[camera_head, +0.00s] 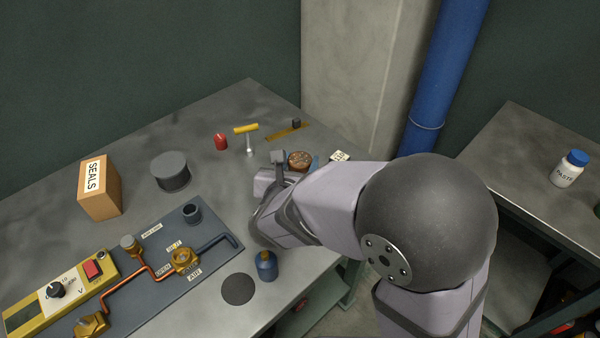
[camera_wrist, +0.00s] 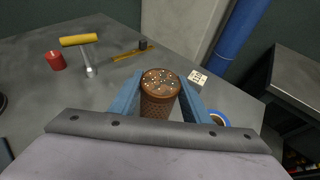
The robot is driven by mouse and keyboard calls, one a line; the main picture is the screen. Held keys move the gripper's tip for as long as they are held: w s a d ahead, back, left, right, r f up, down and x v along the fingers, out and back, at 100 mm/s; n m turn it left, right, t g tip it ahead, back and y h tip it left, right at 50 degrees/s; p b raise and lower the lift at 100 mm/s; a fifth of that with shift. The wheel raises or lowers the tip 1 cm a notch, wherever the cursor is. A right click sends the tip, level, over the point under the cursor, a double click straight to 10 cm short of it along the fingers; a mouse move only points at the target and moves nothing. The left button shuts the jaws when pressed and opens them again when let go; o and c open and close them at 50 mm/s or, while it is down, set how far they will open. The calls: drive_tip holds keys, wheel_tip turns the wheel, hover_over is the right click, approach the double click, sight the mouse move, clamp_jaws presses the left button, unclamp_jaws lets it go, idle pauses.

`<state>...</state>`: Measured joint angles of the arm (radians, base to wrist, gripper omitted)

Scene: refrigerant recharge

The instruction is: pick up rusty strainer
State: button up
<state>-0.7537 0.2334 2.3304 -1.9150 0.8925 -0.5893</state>
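The rusty strainer (camera_wrist: 160,88) is a brown, perforated cylinder with light specks on its top. In the wrist view it stands upright between the two blue fingers of my gripper (camera_wrist: 157,100). The fingers lie on either side of it, and I cannot tell whether they touch it. In the head view the strainer's speckled top (camera_head: 299,158) shows just beyond my gripper, whose near parts and arm hide its lower side.
A yellow-handled tool (camera_head: 247,134), a red cylinder (camera_head: 221,142) and a brass strip (camera_head: 287,132) lie beyond the strainer. A small labelled block (camera_wrist: 198,78) stands close at its right. A grey cylinder (camera_head: 171,172) and a SEALS box (camera_head: 99,188) stand at the left.

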drive_tip(key=shift+r, duration=0.1)
wheel_tip(320, 180, up, 10)
drive_tip(key=shift+f+p, duration=0.1)
drive_tip(key=shift+p, duration=0.75)
